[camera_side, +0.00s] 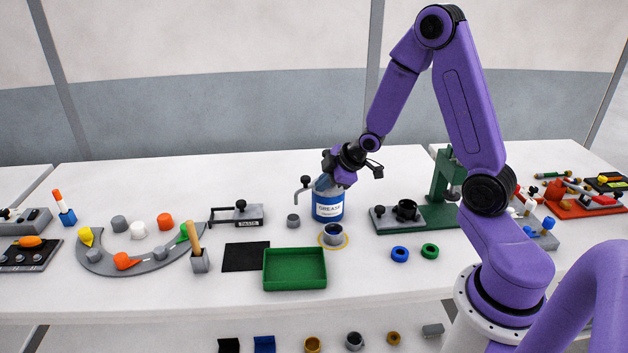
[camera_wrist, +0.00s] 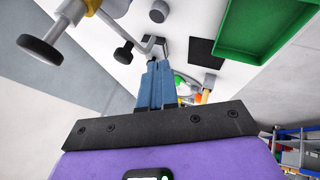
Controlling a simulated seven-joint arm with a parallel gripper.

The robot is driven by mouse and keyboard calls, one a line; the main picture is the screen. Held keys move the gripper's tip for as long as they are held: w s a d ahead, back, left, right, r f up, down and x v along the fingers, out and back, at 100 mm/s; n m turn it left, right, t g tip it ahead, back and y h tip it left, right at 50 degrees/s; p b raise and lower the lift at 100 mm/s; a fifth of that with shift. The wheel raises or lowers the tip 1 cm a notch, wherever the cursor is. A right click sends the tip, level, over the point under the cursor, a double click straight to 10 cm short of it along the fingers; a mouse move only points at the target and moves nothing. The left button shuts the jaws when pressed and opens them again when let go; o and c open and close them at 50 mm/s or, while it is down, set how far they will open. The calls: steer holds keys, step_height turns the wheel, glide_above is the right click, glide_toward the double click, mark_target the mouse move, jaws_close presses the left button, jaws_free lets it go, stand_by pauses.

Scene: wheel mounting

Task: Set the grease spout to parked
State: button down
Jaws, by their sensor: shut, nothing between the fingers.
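The grease dispenser is a blue and white bottle labelled GREASE (camera_side: 328,207) standing mid-table in the side view. Its thin grey spout (camera_side: 300,190) sticks out to the left and bends down, with a black knob (camera_side: 306,180) above it. My gripper (camera_side: 320,184) is at the top of the bottle, just right of the knob, and hides part of the bottle top. In the wrist view the blue fingers (camera_wrist: 155,80) are together and empty. A black knob (camera_wrist: 124,53) shows left of the fingertips, apart from them in the picture. Contact with the dispenser cannot be told.
A grey cup (camera_side: 333,235) in a yellow ring stands in front of the bottle. A green tray (camera_side: 295,284) and black mat (camera_side: 245,257) lie front left. A green press stand (camera_side: 445,190) is to the right. A grey fixture (camera_side: 250,215) stands left of the spout.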

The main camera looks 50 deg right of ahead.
mark_target(310, 188)
steer(key=shift+w+d+f, duration=0.3)
steer(key=shift+w+f, duration=0.05)
steer(key=shift+w, duration=0.45)
steer(key=shift+w+d+f, duration=0.3)
steer(key=shift+w+d, duration=0.05)
steer(key=shift+w, duration=0.5)
steer(key=shift+w+d+f, duration=0.3)
steer(key=shift+w+f, duration=0.05)
steer(key=shift+w, duration=0.45)
steer(key=shift+w+a, duration=0.1)
steer(key=shift+w, duration=0.95)
